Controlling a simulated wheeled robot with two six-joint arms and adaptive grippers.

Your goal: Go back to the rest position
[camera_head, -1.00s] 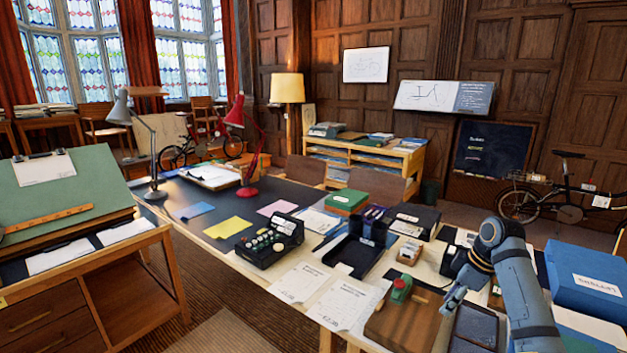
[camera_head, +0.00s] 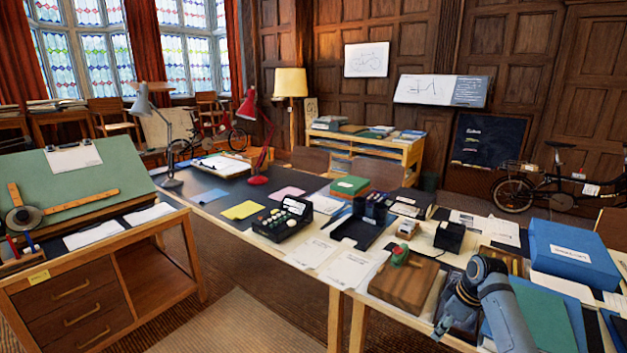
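My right gripper (camera_head: 441,327) shows at the lower right, at the end of my blue-grey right arm. In the picture it lies just below and right of a brown wooden block (camera_head: 404,286) with a green and red item (camera_head: 399,256) on it. Its fingers are small and partly dark, so I cannot tell whether they are open or shut, and I see no object between them. My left arm and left gripper are not in view.
The long desk holds a black keyed device (camera_head: 282,220), a black tray (camera_head: 357,232), white sheets (camera_head: 347,269) and a blue box (camera_head: 572,252) close to my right arm. A green drafting board (camera_head: 85,182) stands at left. The carpet (camera_head: 235,325) between is clear.

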